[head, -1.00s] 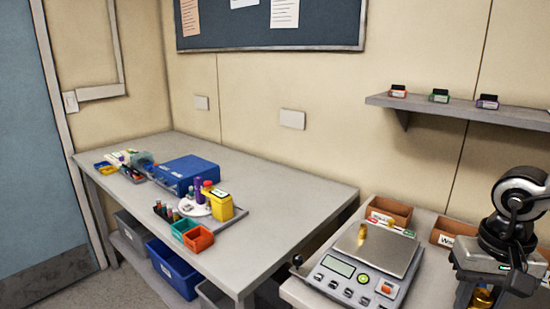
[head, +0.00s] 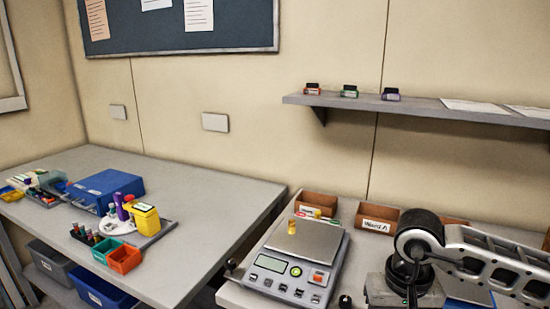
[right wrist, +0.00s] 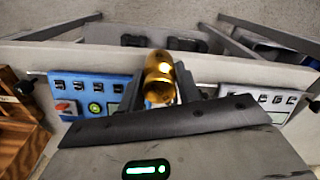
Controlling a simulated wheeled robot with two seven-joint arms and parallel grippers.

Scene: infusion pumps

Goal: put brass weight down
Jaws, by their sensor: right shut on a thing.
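My right gripper (right wrist: 160,82) is shut on a brass weight (right wrist: 159,76), a shiny gold cylinder between its two dark fingers in the right wrist view. In the head view my right arm is at the lower right, beside the scale; its fingers and the held weight do not show there. A smaller brass piece (head: 292,227) stands on the pan of the balance scale (head: 308,245). My left gripper is not in view.
Small brown bins (head: 377,217) stand behind the scale, one labelled Ward A. A wall shelf (head: 420,108) hangs above. In the right wrist view, a blue panel with buttons (right wrist: 92,92) and a wooden box (right wrist: 22,125) are at the left. The left table (head: 205,190) has bare room.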

